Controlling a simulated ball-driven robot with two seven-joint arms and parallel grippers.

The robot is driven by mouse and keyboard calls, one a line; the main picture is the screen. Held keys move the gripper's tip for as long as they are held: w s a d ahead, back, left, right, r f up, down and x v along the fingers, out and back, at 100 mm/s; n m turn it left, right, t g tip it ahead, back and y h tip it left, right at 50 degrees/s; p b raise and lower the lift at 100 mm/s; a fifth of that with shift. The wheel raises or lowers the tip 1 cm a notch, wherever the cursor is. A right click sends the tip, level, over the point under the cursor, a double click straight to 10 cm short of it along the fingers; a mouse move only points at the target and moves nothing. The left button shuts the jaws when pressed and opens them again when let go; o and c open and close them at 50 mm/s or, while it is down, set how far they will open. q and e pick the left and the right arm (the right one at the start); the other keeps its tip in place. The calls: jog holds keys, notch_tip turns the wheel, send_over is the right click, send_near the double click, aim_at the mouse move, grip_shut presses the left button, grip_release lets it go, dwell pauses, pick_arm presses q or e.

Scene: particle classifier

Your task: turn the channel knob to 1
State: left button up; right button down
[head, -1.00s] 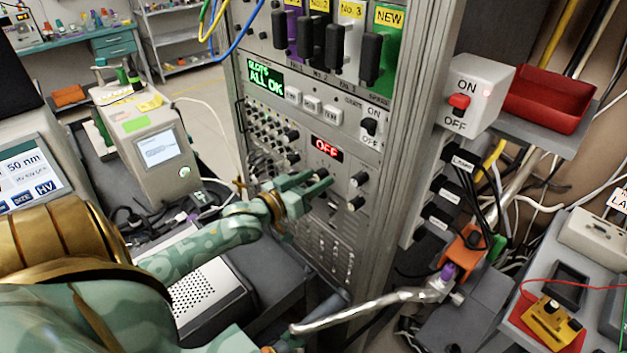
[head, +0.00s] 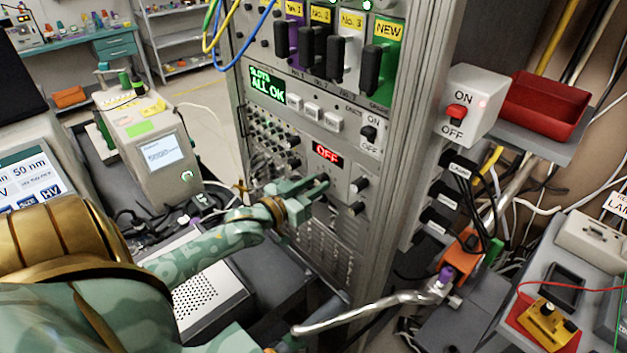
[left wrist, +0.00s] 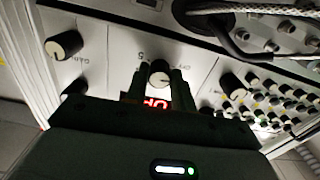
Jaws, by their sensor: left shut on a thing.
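My left gripper (head: 322,184) is at the rack's lower panel, just below the small red display (head: 327,154) that reads OFF. In the left wrist view its fingers (left wrist: 157,84) are shut on a round knob (left wrist: 158,71) with a pale face, the one beside the display (left wrist: 154,103). Small markings surround this knob, with OFF among them. I take it as the channel knob. In the head view the fingers hide it. My right gripper is not in view.
Two black knobs (head: 361,184) (head: 356,208) sit close to the right of the gripper. A jack field (head: 270,130) lies to the left. A white ON/OFF box (head: 470,105) is at the right.

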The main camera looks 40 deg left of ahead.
pick_arm(q)
jog(key=m+p, duration=0.2)
jog(key=m, duration=0.1)
jog(key=shift+r, duration=0.15)
jog(key=shift+m+p, duration=0.6)
jog(key=shift+m, duration=1.2)
jog(key=o, duration=1)
jog(key=s+a, duration=0.1)
jog(key=s, duration=1.5)
jog(key=shift+s+a, duration=0.15)
jog(key=shift+a, duration=0.15)
